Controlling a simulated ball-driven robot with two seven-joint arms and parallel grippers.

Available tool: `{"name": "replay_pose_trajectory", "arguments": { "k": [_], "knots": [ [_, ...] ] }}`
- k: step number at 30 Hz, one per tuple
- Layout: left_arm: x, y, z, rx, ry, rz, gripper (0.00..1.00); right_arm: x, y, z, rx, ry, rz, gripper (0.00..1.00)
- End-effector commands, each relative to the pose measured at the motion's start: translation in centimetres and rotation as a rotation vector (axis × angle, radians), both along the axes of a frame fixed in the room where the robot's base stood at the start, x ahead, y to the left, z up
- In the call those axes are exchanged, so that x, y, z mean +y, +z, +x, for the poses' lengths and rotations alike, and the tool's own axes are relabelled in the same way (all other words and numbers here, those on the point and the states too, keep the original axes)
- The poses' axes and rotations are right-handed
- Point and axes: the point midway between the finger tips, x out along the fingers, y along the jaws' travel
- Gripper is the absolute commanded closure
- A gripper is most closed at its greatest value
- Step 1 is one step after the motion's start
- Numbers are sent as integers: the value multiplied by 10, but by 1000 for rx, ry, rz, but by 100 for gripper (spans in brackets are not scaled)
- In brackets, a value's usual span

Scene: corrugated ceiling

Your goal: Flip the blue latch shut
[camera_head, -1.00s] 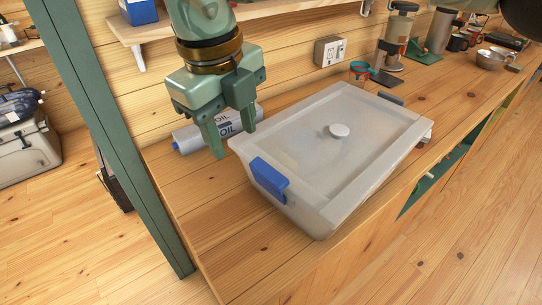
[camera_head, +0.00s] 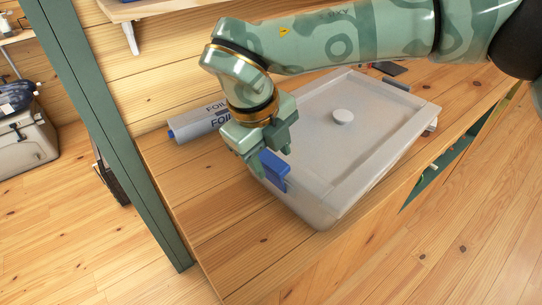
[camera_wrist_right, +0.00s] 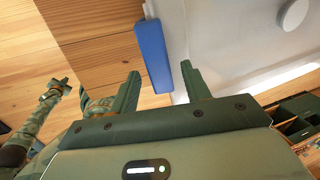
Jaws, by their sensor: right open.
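The blue latch (camera_head: 276,171) is on the near left end of the translucent plastic box (camera_head: 318,205). It appears to stick outward from the rim; its exact angle is hard to tell. My right gripper (camera_head: 270,156) is right at the latch, its fingers apart and partly covering its surroundings. In the right wrist view the latch (camera_wrist_right: 152,55) shows between the two open fingertips (camera_wrist_right: 161,80), closer to the right one. Whether a finger touches it is unclear.
The box's lid has a round white knob (camera_head: 343,117). A foil roll box (camera_head: 201,124) lies behind my right gripper on the wooden counter (camera_head: 205,225).

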Motion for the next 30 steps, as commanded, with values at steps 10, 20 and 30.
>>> {"name": "replay_pose_trajectory", "arguments": {
  "k": [10, 20, 30],
  "knots": [
    [0, -1, 1, -1, 0, 0, 100, -1, -5, 1, 1, 0, -1, 53],
    [0, 2, 2, -4, 0, 0, 100, -4, -3, 3, 22, -3, 23, 98],
    [0, 13, 6, -14, 0, 0, 100, -16, -4, 15, 184, 0, 204, 98]
  ]
}}
